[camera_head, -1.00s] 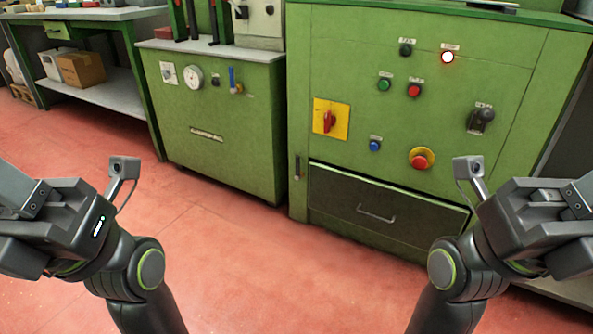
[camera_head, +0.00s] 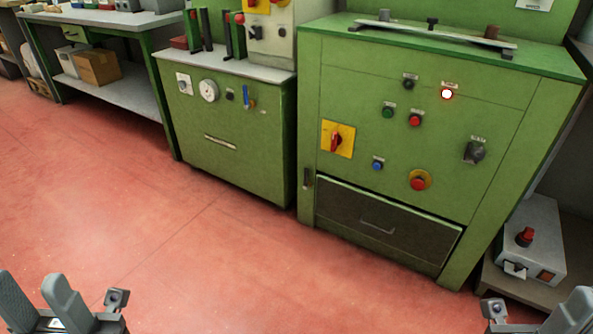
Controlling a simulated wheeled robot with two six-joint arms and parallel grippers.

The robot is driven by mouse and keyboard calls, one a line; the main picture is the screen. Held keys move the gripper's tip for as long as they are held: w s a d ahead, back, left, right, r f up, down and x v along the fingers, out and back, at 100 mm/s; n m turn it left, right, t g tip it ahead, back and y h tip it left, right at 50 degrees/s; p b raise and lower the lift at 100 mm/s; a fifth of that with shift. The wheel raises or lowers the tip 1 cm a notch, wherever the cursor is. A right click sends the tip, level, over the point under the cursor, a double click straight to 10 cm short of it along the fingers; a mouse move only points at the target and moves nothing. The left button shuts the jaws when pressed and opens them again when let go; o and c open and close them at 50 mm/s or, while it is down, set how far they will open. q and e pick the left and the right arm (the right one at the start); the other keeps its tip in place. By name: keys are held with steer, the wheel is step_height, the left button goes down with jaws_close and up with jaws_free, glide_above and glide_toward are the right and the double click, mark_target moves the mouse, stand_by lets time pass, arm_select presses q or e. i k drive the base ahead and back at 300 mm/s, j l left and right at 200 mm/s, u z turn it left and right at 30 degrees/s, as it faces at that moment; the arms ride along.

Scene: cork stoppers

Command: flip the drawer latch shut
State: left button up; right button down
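The green cabinet (camera_head: 430,140) stands right of centre, with a dark drawer (camera_head: 345,208) low in its front. The drawer has a thin metal handle (camera_head: 378,228). Its front looks about flush with the cabinet; I cannot tell if it is fully closed. A small dark upright fitting (camera_head: 308,180), which looks like the latch, sits by the drawer's upper left corner. Its exact position is too small to read. My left gripper (camera_head: 40,298) is at the bottom left, its two grey fingers apart and empty. My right gripper (camera_head: 575,312) is cut off at the bottom right. Both are far from the drawer.
The cabinet front carries a yellow-backed red switch (camera_head: 337,139), a red emergency button (camera_head: 418,182) and several small buttons. A smaller green machine (camera_head: 235,130) stands to the left. A white box with a red knob (camera_head: 530,240) sits at the right. The red floor (camera_head: 200,250) ahead is clear.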

mark_target(306, 187)
steer(key=i+j, duration=0.2)
steer(key=j, duration=0.15)
steer(key=i+j, duration=0.15)
steer(key=j, duration=0.25)
steer(key=i+j, duration=0.2)
steer(key=j, duration=0.15)
steer(key=i+j, duration=0.2)
steer(key=j, duration=0.15)
steer(key=i+j, duration=0.2)
steer(key=j, duration=0.2)
steer(key=i+j, duration=0.15)
steer(key=j, duration=0.2)
steer(key=i+j, duration=0.2)
steer(key=j, duration=0.2)
